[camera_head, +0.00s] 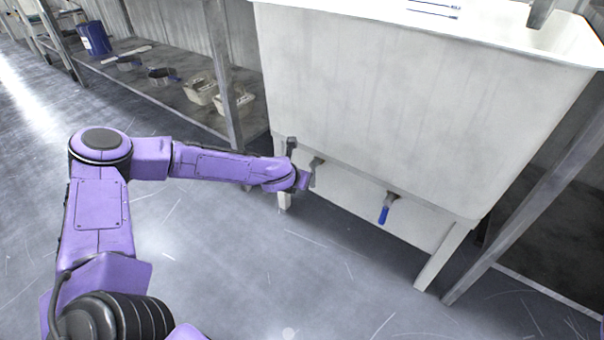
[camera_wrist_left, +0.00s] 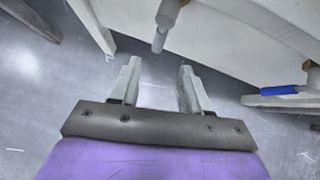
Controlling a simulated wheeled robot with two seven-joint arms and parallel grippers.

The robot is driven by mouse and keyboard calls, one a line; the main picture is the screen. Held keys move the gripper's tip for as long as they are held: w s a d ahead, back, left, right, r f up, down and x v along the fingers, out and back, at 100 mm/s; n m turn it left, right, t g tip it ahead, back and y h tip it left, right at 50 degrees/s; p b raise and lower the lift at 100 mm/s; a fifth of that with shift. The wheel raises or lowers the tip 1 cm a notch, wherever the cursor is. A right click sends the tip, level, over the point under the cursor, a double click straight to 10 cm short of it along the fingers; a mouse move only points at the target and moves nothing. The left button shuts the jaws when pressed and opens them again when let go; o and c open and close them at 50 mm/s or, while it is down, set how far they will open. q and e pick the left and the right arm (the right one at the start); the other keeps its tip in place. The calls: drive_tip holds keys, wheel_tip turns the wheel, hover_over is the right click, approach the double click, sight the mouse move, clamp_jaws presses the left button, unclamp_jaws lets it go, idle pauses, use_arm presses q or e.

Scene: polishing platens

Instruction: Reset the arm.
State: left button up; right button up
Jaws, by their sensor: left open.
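My left arm, purple with dark joints, reaches in from the left in the head view. Its left gripper (camera_head: 302,160) is beside the lower front of a white tank (camera_head: 400,110), close to a grey tap (camera_head: 316,162). In the left wrist view the gripper (camera_wrist_left: 160,76) has its two grey fingers apart with only floor showing between them. A grey spout (camera_wrist_left: 163,28) hangs just beyond the fingertips, apart from them. My right gripper is not in view.
A second tap with a blue handle (camera_head: 384,214) sticks out from the tank to the right. A low shelf (camera_head: 190,108) at the back holds a blue container (camera_head: 95,38) and several trays and pans. The grey floor (camera_head: 290,270) in front is clear.

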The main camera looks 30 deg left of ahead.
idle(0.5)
use_arm(q)
drive_tip(key=s+d+f+m+g, duration=0.2)
drive_tip(key=s+d+f+m, duration=0.4)
drive_tip(key=s+m, duration=0.4)
drive_tip(key=s+d+f+m+g, duration=0.2)
drive_tip(key=s+d+f+m, duration=0.2)
drive_tip(key=s+f+m, duration=0.55)
drive_tip(key=s+a+f+m+g+y, duration=0.1)
drive_tip(key=s+a+m, duration=0.3)
drive_tip(key=s, duration=0.5)
drive_tip(key=s+a+f+m+g+y, duration=0.1)
drive_tip(key=s+m, duration=0.6)
drive_tip(key=s, duration=0.3)
wheel_tip(320, 180, up, 34)
drive_tip(key=p, duration=3.4)
drive_tip(key=shift+w+a, duration=0.2)
drive_tip(key=shift+a, duration=0.05)
